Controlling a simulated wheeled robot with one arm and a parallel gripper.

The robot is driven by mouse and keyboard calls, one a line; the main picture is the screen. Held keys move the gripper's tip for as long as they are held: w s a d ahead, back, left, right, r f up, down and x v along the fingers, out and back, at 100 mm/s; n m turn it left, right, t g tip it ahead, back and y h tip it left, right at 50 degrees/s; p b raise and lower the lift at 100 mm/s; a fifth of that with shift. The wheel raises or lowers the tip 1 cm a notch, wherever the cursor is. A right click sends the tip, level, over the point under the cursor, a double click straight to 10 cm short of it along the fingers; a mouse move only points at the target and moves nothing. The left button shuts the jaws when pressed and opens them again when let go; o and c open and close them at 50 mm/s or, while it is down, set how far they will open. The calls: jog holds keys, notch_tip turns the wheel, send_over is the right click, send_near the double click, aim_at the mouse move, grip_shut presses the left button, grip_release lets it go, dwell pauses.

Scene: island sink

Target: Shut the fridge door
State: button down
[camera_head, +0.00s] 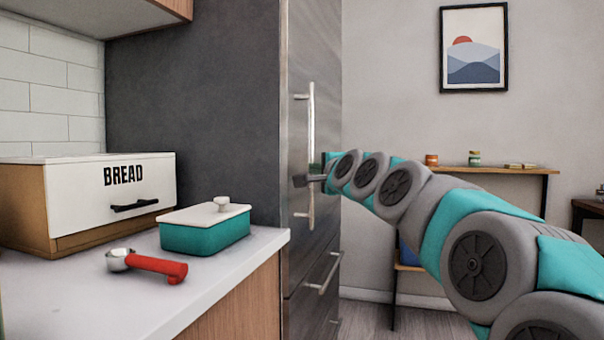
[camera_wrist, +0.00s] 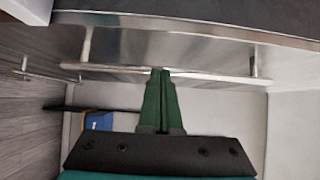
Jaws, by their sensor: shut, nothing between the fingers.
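The tall steel fridge door (camera_head: 325,60) stands beyond the counter, next to a dark grey side panel. Its front looks roughly in line with the drawer front below; I cannot tell if a small gap is left. A vertical bar handle (camera_head: 311,110) is on the door, and it spans the wrist view as a long bar (camera_wrist: 210,76). My gripper (camera_head: 303,180) is at the handle's middle, pointing across the door front. In the wrist view my gripper's fingers (camera_wrist: 160,70) are together, their tips at the bar, with nothing between them. Whether they touch it is unclear.
A drawer handle (camera_head: 325,274) sits below the door. The counter (camera_head: 205,285) at left holds a bread box (camera_head: 75,210), a teal lidded dish (camera_head: 205,235) and a red-handled scoop (camera_head: 150,264). A narrow shelf table (camera_head: 520,171) stands against the back wall, behind my arm.

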jog(key=w+d+v, duration=0.1)
jog(key=d+v, duration=0.1)
jog(key=v, duration=0.6)
jog(key=s+a+f+n+g+h, duration=0.1)
jog(key=s+f+n+g, duration=0.2)
jog(key=s+f, duration=0.5)
jog(key=s+a+f+n+g, duration=0.1)
jog(key=s+f+n+g, duration=0.2)
jog(key=f, duration=0.8)
jog(key=s+a+f+n+g+h, duration=0.1)
jog(key=s+f+n+g, duration=0.25)
jog(key=s+f, duration=0.45)
jog(key=s+d+f+n+g+h, duration=0.1)
jog(key=s+d+f+g, duration=0.3)
jog(key=s+f, duration=0.6)
jog(key=s+d+f+n+g+h, duration=0.2)
jog(key=s+d+f+n+g, duration=0.2)
jog(key=s+f, duration=0.5)
jog(key=s+d+g, duration=0.1)
jog(key=s+d, duration=0.1)
jog(key=s, duration=0.5)
jog(key=shift+d+f+h, duration=0.2)
jog(key=shift+f+h, duration=0.1)
jog(key=shift+f, duration=0.1)
jog(key=shift+s+g, duration=0.15)
jog(key=shift+g, duration=0.1)
